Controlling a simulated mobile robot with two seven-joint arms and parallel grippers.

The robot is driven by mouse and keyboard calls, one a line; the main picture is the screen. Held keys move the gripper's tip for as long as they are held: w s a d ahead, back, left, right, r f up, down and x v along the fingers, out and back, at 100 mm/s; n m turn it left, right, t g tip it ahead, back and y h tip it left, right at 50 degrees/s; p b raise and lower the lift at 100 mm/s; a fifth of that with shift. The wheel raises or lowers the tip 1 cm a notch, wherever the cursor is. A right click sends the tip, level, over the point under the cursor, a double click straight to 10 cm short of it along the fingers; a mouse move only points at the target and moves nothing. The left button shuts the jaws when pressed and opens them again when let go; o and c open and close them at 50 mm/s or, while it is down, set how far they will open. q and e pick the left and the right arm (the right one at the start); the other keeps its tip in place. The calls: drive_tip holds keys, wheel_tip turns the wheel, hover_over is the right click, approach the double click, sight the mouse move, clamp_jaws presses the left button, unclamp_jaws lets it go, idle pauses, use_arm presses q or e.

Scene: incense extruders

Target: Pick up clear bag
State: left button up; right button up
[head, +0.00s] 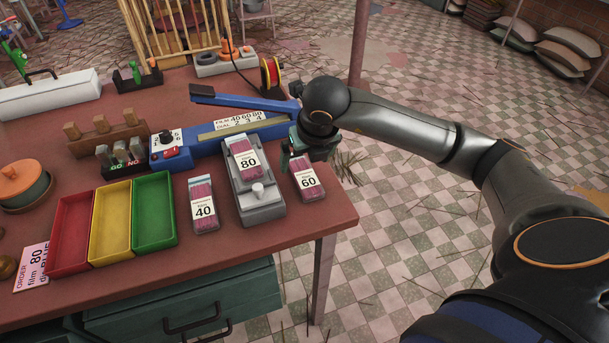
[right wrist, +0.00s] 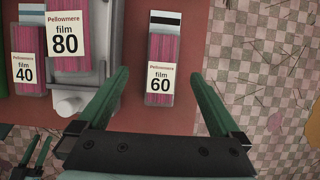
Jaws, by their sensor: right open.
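Three clear bags of pink sticks have white labels. The film 60 bag (head: 305,180) lies at the table's right edge; it also shows in the right wrist view (right wrist: 162,60). The film 80 bag (head: 246,162) rests on a grey device, and the film 40 bag (head: 203,208) lies left of it. My right gripper (head: 290,157) is open and empty at the far end of the film 60 bag. In the right wrist view its green fingers (right wrist: 160,76) appear on either side of that bag, apart from it. Green prongs (right wrist: 32,152) at lower left may be my left gripper.
The grey device (head: 262,208) stands close left of the film 60 bag. A blue sealer (head: 215,145) lies behind. Red, yellow and green trays (head: 154,236) and an order card (head: 32,268) are at left. The table ends just right of the bag.

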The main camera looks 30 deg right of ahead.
sight(303, 171)
drive_tip(key=x, duration=0.4)
drive_tip(key=shift+s+d+f, duration=0.2)
drive_tip(key=shift+w+f, duration=0.25)
drive_tip(key=shift+f, duration=0.3)
drive_tip(key=c, duration=1.5)
drive_tip(key=shift+r, duration=0.2)
drive_tip(key=shift+r, duration=0.25)
wheel_tip(303, 171, up, 2)
drive_tip(key=shift+w+r, duration=0.1)
drive_tip(key=s+r, duration=0.1)
drive_tip(key=s+a+r, duration=0.1)
drive_tip(key=r, duration=0.1)
drive_tip(key=s+r, duration=0.2)
drive_tip(key=shift+a+r, duration=0.25)
drive_tip(key=shift+a, duration=0.15)
drive_tip(key=shift+s+a+r, duration=0.65)
drive_tip(key=shift+s+r, duration=0.1)
drive_tip(key=shift+s, duration=0.75)
drive_tip(key=shift+s+a+r, duration=0.65)
drive_tip(key=shift+s+r, duration=0.1)
drive_tip(key=shift+s, duration=0.75)
drive_tip(key=shift+s+a+r, duration=0.6)
drive_tip(key=shift+s+r, duration=0.15)
drive_tip(key=shift+s, duration=0.75)
